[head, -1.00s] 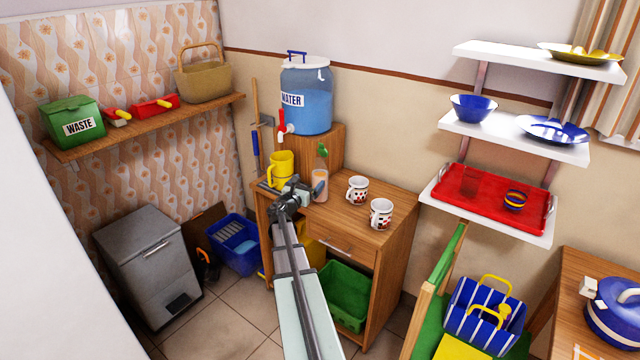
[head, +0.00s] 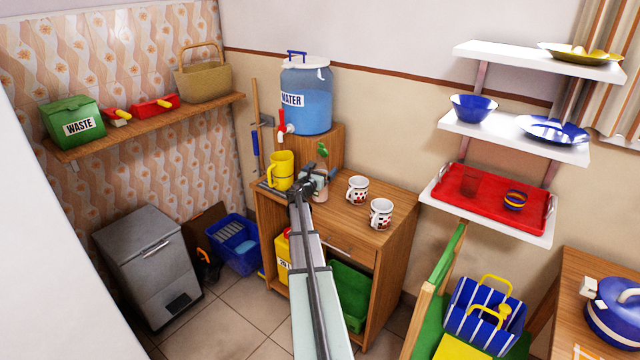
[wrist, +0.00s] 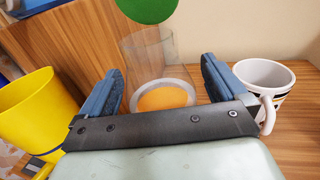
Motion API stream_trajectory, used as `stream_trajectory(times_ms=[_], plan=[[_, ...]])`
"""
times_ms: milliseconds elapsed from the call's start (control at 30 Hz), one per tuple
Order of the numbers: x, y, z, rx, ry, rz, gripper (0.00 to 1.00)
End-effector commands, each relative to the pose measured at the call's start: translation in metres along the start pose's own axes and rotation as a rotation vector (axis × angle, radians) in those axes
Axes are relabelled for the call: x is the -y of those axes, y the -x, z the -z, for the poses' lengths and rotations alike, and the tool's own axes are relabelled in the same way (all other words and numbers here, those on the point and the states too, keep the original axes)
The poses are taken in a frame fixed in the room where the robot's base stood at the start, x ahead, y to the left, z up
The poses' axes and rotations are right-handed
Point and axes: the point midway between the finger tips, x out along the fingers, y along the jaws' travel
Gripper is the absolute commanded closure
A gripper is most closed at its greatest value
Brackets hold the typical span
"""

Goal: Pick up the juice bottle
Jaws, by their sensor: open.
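The juice bottle (wrist: 160,97) is clear, with orange juice low inside and a green cap (wrist: 147,10). It stands upright on the wooden cabinet. In the head view its green cap (head: 322,149) shows, while my gripper hides most of its body. My gripper (wrist: 160,70) is open in the wrist view, with one blue finger on each side of the bottle. I see a gap between the bottle and the left finger; the right finger is close to the bottle, and I cannot tell if it touches.
A yellow mug (head: 281,170) stands just left of my gripper. Two patterned white mugs (head: 357,190) (head: 381,214) stand to the right on the cabinet top (head: 340,213). The water dispenser (head: 306,100) is behind, on a wooden block (head: 327,139).

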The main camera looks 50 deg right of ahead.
Motion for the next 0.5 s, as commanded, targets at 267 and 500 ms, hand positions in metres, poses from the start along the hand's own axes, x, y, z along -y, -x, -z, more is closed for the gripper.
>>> stream_trajectory(times_ms=[267,500], plan=[[-0.0002,-0.0077,-0.0001,0.0,0.001,0.0,0.02],[-0.0001,-0.0076,-0.0001,0.0,0.001,0.0,0.21]])
